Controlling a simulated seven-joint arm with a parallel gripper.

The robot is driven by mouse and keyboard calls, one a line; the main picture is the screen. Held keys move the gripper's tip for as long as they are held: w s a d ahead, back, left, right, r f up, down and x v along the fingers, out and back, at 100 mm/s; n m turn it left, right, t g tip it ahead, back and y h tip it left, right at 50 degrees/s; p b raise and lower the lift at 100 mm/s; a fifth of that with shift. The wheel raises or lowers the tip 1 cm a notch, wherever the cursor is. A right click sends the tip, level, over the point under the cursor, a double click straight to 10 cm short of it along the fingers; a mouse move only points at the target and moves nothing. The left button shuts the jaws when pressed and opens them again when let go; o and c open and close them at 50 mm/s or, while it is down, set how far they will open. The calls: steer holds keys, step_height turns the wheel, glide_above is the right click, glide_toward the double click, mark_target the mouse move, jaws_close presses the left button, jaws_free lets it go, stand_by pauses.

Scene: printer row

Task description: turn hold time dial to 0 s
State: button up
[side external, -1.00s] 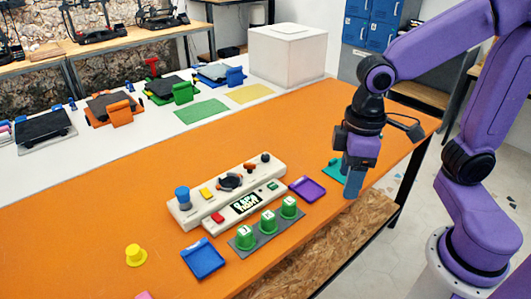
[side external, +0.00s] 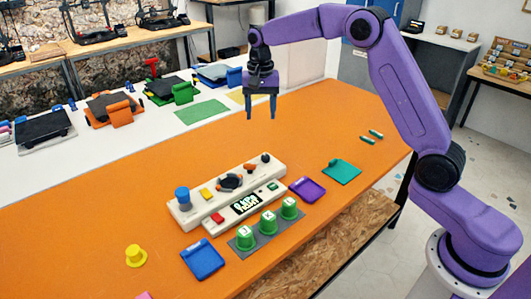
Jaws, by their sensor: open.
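A white control panel (side external: 190,221) lies on the orange table. It carries a blue knob (side external: 183,196) at its left end, a yellow button (side external: 206,193), a dark dial with orange parts (side external: 229,182), a small orange-red knob (side external: 250,170) and a black knob (side external: 265,158). A small lit display (side external: 246,203) sits on its front part. The labels are too small to read, so I cannot tell which dial is the hold time dial. My gripper (side external: 261,113) is open and empty, fingers pointing down, high above and behind the panel, touching nothing.
Green cups (side external: 268,222) stand on a grey mat in front of the panel. A blue tray (side external: 203,259), purple tray (side external: 307,189), teal tray (side external: 342,171) and yellow knob-shaped piece (side external: 136,255) lie around it. The table's left stretch is clear.

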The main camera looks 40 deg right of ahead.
mark_target(265, 156)
steer(key=w+d+f+m, duration=0.2)
steer(key=w+d+m, duration=0.1)
steer(key=w+d, duration=0.15)
steer(key=f, duration=1.1)
steer(key=s+f, duration=0.1)
steer(key=f, duration=0.5)
steer(key=shift+d, duration=0.1)
steer(key=c, duration=1)
